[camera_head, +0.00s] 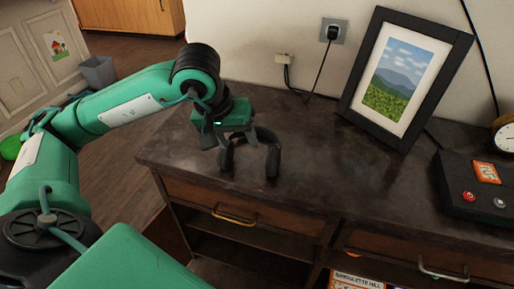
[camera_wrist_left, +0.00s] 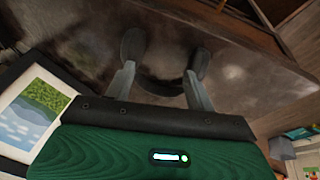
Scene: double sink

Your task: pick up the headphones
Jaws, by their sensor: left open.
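The black headphones (camera_head: 271,158) are on the dark dresser top, near its left end. Their two ear cups and curved band also show in the left wrist view (camera_wrist_left: 133,43). My left gripper (camera_wrist_left: 160,72) is open, with its two grey fingers spread and pointing at the headphones. In the left wrist view the band passes between the fingers, and the ear cups appear just beyond the fingertips. In the head view the green gripper body covers part of the headphones, so I cannot tell whether the fingers touch them. My right gripper is not in view.
A framed landscape picture (camera_head: 407,78) leans against the wall to the right. A black box with buttons (camera_head: 475,188) and a clock (camera_head: 504,137) stand farther right. A wall outlet with a cord (camera_head: 333,33) is behind. The dresser top (camera_head: 330,175) between is clear.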

